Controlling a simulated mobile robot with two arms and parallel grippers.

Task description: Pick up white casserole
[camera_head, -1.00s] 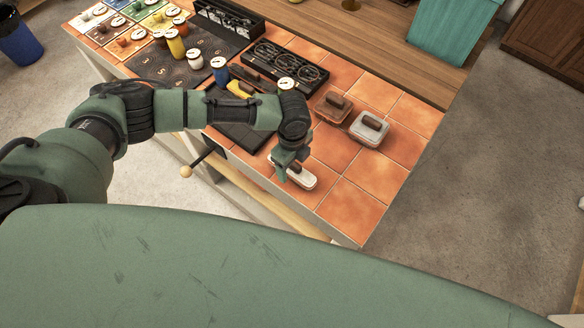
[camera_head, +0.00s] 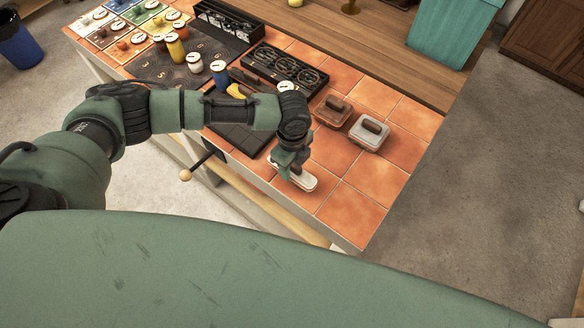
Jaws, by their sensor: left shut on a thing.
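The white casserole (camera_head: 306,184) is a low, long, pale piece with rounded ends on the terracotta tiles near the counter's front edge. My left gripper (camera_head: 292,171) points down over it, and its fingers are shut on the middle of its top. The gripper hides the part it grips and some of the body. I cannot tell any gap between the casserole and the tiles. My right gripper is not in view.
A pale square lidded dish (camera_head: 370,132) and a brown one (camera_head: 333,110) stand behind, to the right. A black tray (camera_head: 285,68) lies farther back. A dark slab (camera_head: 240,136) lies to the left. Tiles to the right are clear.

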